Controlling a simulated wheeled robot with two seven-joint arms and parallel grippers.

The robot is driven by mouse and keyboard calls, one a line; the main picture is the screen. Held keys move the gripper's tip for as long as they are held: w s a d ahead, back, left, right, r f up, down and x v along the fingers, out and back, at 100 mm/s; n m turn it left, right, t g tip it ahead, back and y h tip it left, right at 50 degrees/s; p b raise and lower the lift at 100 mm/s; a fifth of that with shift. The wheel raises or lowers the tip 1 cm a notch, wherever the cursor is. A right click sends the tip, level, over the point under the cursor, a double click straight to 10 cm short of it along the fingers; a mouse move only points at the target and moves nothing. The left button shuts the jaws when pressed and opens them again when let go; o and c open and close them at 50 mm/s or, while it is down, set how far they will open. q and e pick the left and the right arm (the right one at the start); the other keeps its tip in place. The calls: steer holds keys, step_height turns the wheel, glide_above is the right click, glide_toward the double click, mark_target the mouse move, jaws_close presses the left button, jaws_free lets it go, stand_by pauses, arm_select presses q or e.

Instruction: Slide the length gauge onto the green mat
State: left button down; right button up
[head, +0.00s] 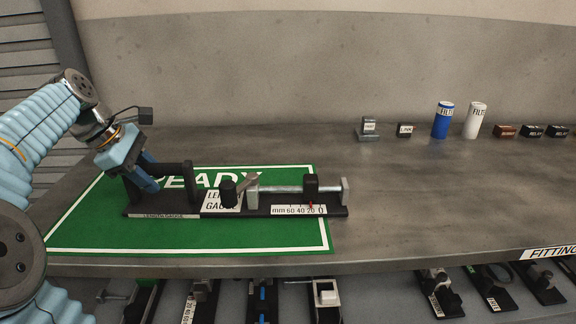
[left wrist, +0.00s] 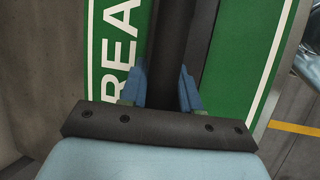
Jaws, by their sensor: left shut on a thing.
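The length gauge (head: 225,205) is a long black base with a "LENGTH GAUGE" label, a metal rod, a slider and a mm scale. It lies along the green mat (head: 100,232), which is marked "READY" with a white border. Most of the gauge is over the mat; its right end reaches past the mat's right edge. My left gripper (head: 146,172) is shut on the gauge's black handle at its left end. The left wrist view shows the blue fingers (left wrist: 168,90) on both sides of the dark handle (left wrist: 182,40), with the mat (left wrist: 250,50) below. My right gripper is not in view.
Along the back right of the grey table (head: 430,200) stand a blue cylinder (head: 442,120), a white cylinder (head: 474,121) and several small labelled blocks. More gauges (head: 325,298) sit on a lower shelf in front. The table right of the mat is clear.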

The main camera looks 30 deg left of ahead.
arm_select(q)
steer(key=shift+s+f, duration=0.1)
steer(key=shift+f, duration=0.1)
steer(key=c, duration=0.8)
jaws_free()
steer(key=shift+a, duration=0.15)
steer(key=shift+o, duration=0.3)
steer(key=shift+r, duration=0.2)
